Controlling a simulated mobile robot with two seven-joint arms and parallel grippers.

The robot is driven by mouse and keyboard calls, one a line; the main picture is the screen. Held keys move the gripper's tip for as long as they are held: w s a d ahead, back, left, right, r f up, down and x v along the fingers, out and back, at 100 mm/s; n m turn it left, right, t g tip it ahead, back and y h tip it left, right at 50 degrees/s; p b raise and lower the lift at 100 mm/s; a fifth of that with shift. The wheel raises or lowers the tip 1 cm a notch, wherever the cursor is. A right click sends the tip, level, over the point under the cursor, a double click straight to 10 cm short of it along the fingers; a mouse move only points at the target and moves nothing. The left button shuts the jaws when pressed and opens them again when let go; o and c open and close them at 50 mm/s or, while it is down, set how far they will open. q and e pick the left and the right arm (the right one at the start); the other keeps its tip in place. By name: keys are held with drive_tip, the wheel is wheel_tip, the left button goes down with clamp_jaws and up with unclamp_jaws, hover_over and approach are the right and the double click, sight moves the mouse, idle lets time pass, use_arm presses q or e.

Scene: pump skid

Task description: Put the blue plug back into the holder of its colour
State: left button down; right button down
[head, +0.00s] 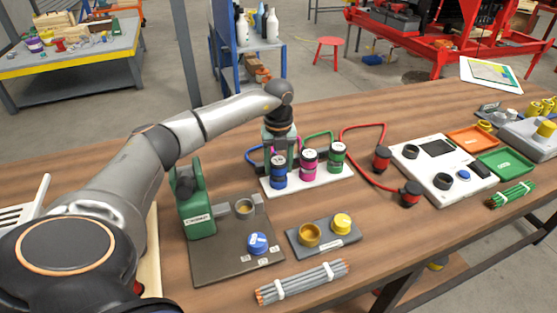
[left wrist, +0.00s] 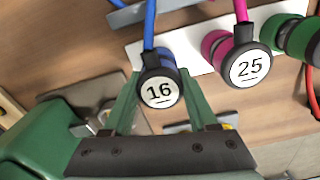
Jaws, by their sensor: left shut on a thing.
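The blue plug (head: 278,161) has a black body, a blue cable and a white label reading 16 in the left wrist view (left wrist: 159,92). It stands upright at the left end of a white holder strip (head: 316,180), in line with its blue holder. I cannot tell whether it is fully seated. My left gripper (head: 280,150) is shut on it from above, with green fingers on both sides in the left wrist view (left wrist: 160,105). A magenta plug (head: 309,157), labelled 25, and a green plug (head: 337,151) stand in the same strip. My right gripper is not in view.
In front are a dark plate with a green pump housing (head: 198,212), a grey block with yellow knobs (head: 323,237) and bundled rods (head: 302,281). Red-cabled plugs (head: 409,193) and a white instrument (head: 443,170) lie to the right. Bare wood lies between them.

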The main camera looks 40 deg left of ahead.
use_arm(q)
drive_tip(key=shift+f, duration=0.1)
drive_tip(key=shift+c, duration=0.6)
unclamp_jaws()
wheel_tip(320, 180, up, 13)
drive_tip(key=shift+f, duration=0.2)
